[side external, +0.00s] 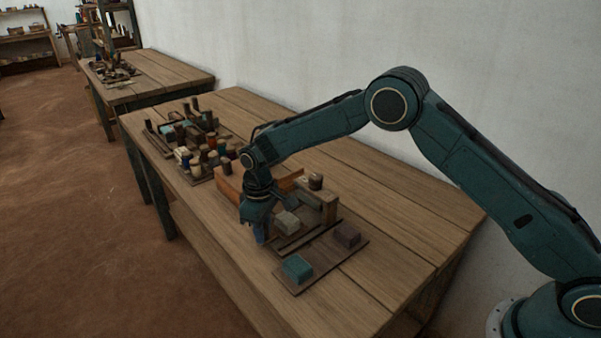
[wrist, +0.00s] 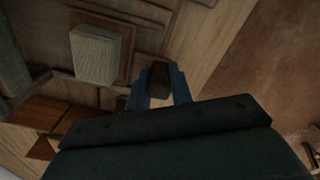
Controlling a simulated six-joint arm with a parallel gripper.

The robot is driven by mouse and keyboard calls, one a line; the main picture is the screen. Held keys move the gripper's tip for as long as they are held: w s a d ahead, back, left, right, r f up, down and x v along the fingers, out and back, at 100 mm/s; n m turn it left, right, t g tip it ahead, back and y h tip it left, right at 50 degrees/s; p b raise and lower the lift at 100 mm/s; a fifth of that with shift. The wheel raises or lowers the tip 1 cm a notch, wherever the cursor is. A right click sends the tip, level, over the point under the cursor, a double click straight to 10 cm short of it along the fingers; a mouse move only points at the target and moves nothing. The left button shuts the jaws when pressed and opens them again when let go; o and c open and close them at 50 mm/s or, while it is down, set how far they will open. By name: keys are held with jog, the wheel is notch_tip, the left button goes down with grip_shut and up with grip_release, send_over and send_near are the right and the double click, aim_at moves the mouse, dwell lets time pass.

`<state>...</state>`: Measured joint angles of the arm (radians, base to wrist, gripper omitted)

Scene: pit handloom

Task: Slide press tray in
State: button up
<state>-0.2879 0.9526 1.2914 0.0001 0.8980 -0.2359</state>
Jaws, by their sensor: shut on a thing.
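My gripper (side external: 260,234) points down near the table's front edge, beside the wooden press frame (side external: 329,207). In the wrist view, its blue fingers (wrist: 159,88) are shut on a small dark brown block (wrist: 159,76), which looks like a handle of the press tray. A pale block (wrist: 95,55) sits close to the fingers on flat brown boards that seem to be the tray (wrist: 146,38). The pale block also shows in the side view (side external: 287,222), in front of the frame. The gripped block is hidden by my gripper there.
A brown board (side external: 323,263) with a teal block (side external: 297,268) and a dark block (side external: 347,235) lies close by. An orange-brown wooden piece (side external: 228,187) and several spools (side external: 205,155) stand behind my gripper. The table's near right part is bare.

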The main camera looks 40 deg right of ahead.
jog(key=shift+d, duration=5.2)
jog(key=o, duration=0.8)
jog(key=shift+o, duration=0.2)
jog(key=shift+r, duration=1.65)
jog(key=shift+a+r, duration=0.2)
jog(key=shift+r, duration=1.45)
